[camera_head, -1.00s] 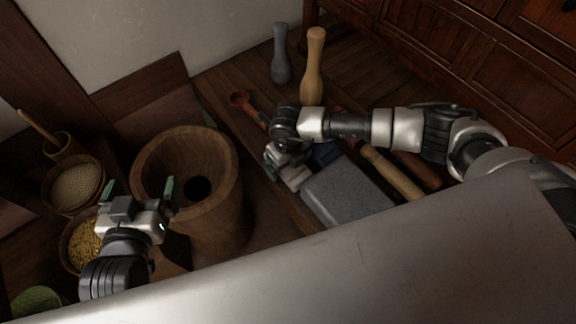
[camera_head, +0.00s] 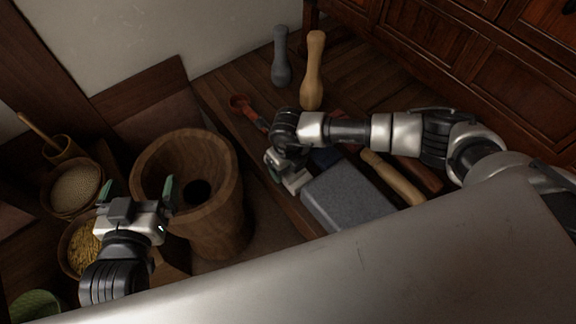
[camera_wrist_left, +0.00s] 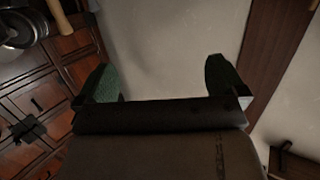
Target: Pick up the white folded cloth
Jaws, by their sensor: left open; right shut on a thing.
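I cannot make out a white folded cloth for certain in either view. My right gripper (camera_head: 280,172) points down beside the left end of a grey stone block (camera_head: 348,196). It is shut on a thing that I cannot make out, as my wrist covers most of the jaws. A dark blue item (camera_head: 326,157) shows partly beside that wrist. My left gripper (camera_head: 139,190) is open and empty, over the gap between the wooden mortar and the bowls. In the left wrist view its two green fingers (camera_wrist_left: 160,75) stand wide apart with only wall between them.
A big hollow wooden mortar (camera_head: 222,215) stands between my grippers. Bowls of grain (camera_head: 76,188) and yellow bits (camera_head: 82,245) stand at the left. Grey (camera_head: 281,60) and wooden (camera_head: 313,75) pestles, a red-brown scoop (camera_head: 240,103) and a wooden roller (camera_head: 392,177) surround the right arm.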

